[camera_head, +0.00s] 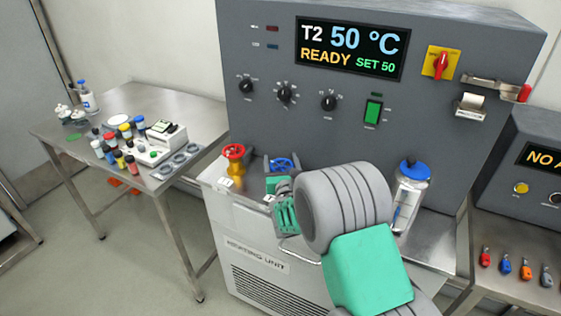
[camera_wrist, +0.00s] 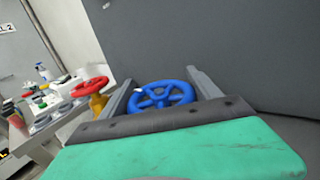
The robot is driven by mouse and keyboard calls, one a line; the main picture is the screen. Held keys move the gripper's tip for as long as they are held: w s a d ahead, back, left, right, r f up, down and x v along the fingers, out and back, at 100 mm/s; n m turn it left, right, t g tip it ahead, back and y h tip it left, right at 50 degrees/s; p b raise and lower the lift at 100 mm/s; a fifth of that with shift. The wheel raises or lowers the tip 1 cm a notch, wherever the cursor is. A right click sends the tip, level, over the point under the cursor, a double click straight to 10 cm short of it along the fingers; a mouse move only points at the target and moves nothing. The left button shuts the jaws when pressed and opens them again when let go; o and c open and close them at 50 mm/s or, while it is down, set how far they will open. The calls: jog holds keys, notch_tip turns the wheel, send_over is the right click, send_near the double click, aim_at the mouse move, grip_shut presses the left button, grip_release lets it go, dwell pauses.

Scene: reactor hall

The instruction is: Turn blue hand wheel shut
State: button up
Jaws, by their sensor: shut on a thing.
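The blue hand wheel (camera_wrist: 160,95) lies between the two fingers of my gripper (camera_wrist: 162,88) in the wrist view. The fingers stand at its left and right rim, and my gripper is shut on it. In the head view the blue wheel (camera_head: 282,164) shows behind my gripper (camera_head: 279,172), partly hidden by my arm. The red hand wheel (camera_wrist: 90,86) is on a brass valve to its left, and it also shows in the head view (camera_head: 234,151). The valve body under the blue wheel is hidden.
The grey control panel (camera_head: 300,130) rises close behind the wheels. A blue-capped glass vessel (camera_head: 410,195) stands right of my arm. A steel side table (camera_head: 190,112) at the left holds bottles, jars and a small device. Open floor lies at the front left.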

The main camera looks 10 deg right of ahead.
jog(key=shift+f+m+h+b, duration=0.15)
jog(key=shift+m+h+b, duration=0.15)
jog(key=shift+h+b, duration=0.35)
jog(key=shift+b, duration=0.6)
jog(key=m+h+b, duration=0.1)
jog(key=m+g+h+b, duration=0.1)
jog(key=h+b, duration=0.1)
jog(key=shift+d+f, duration=0.15)
jog(key=shift+f, duration=0.05)
jog(key=m+h, duration=0.1)
jog(key=m+g+h+b, duration=0.1)
jog(key=m+h, duration=0.1)
jog(key=shift+s+d+r+g+h, duration=0.2)
jog(key=shift+d+g+h, duration=0.1)
jog(key=shift+g+h, duration=0.1)
jog(key=shift+s+d+r+m+g+h, duration=0.1)
jog(key=shift+s+d+m+g+h, duration=0.1)
jog(key=shift+m+g+h, duration=0.85)
jog(key=shift+s+d+r+m+g+h, duration=0.1)
jog(key=shift+d+m+g+h, duration=0.1)
jog(key=shift+m+g+h, duration=0.75)
jog(key=shift+h, duration=0.25)
jog(key=o, duration=1.4)
jog(key=shift+c, duration=0.2)
